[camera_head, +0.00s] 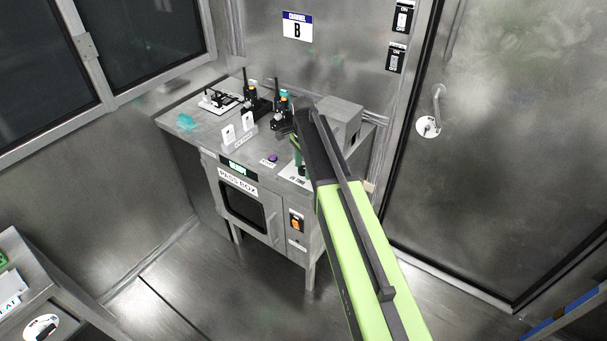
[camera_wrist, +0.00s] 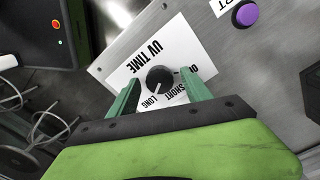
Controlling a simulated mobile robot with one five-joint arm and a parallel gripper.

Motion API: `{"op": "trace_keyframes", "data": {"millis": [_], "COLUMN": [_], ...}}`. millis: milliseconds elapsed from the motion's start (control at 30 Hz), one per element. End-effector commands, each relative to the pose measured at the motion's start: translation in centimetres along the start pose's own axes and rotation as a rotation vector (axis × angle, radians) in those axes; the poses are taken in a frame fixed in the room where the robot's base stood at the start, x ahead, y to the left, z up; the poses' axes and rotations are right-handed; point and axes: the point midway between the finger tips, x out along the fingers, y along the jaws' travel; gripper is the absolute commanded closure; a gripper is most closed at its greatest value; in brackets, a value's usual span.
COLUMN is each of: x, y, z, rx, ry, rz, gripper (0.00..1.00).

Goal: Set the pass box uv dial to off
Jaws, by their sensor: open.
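The pass box (camera_head: 215,172) is a grey metal cabinet with a small dark window. Its UV time dial (camera_wrist: 159,78) is a round black knob on a white plate (camera_wrist: 122,72) marked UV TIME, OFF, SHORT and LONG. The pointer is small; it seems to face the LONG side. My gripper (camera_wrist: 160,82) is open, with one green finger on each side of the knob. I cannot tell whether they touch it. In the head view my gripper (camera_head: 297,155) is over the box's top right, and my arm partly hides the plate (camera_head: 292,178).
A purple button (camera_wrist: 245,14) lies right of the dial plate; it also shows in the head view (camera_head: 272,158). Radios (camera_head: 252,103), a teal item (camera_head: 186,121) and a grey block (camera_head: 343,118) stand on the top. An orange switch (camera_head: 296,225) is on the front.

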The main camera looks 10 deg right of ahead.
Motion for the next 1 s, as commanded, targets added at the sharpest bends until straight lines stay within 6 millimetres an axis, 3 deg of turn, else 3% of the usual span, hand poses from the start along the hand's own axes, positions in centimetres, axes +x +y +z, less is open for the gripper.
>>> {"op": "trace_keyframes", "data": {"millis": [167,600,1000], "x": [-0.14,-0.13,-0.12], "y": [0.0,-0.01,-0.03], "z": [0.0,0.0,0.0], "rx": [0.0,0.0,-0.06], "ry": [0.0,0.0,0.0], "rz": [0.0,0.0,0.0], "gripper": [0.43,0.99,1.0]}}
